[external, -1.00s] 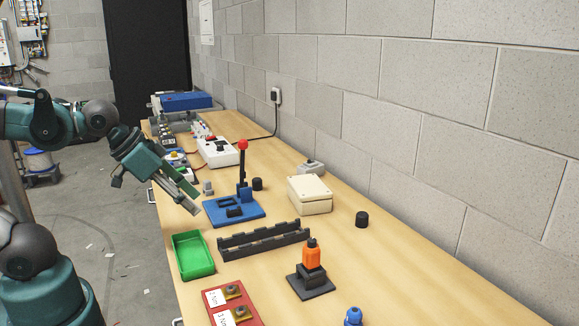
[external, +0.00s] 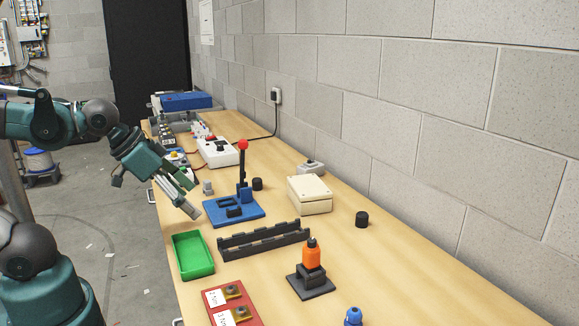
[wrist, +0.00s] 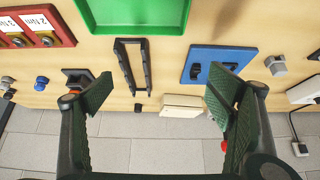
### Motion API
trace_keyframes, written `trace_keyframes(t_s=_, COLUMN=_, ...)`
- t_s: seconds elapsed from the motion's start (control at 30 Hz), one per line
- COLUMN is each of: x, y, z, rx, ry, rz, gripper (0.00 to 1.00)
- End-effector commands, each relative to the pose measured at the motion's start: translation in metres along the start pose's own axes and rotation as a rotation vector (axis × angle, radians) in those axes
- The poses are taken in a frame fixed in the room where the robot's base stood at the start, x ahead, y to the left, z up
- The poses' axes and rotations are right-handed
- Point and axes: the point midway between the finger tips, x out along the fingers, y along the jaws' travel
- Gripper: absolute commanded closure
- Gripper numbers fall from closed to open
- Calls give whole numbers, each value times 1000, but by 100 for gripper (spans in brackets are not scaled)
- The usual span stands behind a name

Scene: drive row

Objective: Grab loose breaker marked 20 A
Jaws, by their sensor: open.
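My gripper (external: 186,197) is open and empty, above the bench's left edge, beside the blue lever base. In the wrist view its two fingers (wrist: 160,97) are spread wide with nothing between them. A small grey block (external: 208,187), possibly a loose breaker, stands on the bench just beyond my gripper. It also shows in the wrist view (wrist: 276,65), right of the blue base and outside the fingers. No 20 A mark is legible in either view, so I cannot tell whether this is the named breaker.
The blue base (external: 233,211) carries an upright red-knobbed lever. A green tray (external: 193,256), a black slotted rack (external: 263,242), an orange-topped tool on a stand (external: 312,256) and a red tray (external: 247,312) lie nearer. A cream box (external: 309,195) stands towards the wall.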

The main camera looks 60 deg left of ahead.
Motion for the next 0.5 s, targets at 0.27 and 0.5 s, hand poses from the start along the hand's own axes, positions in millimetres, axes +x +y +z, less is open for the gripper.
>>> trace_keyframes(t_s=0.27, x=-6, y=-4, z=-24, rx=40, ry=-18, rz=-5, gripper=19)
trace_keyframes(t_s=0.5, x=-12, y=-13, z=-66, rx=120, ry=-55, rz=-11, gripper=19)
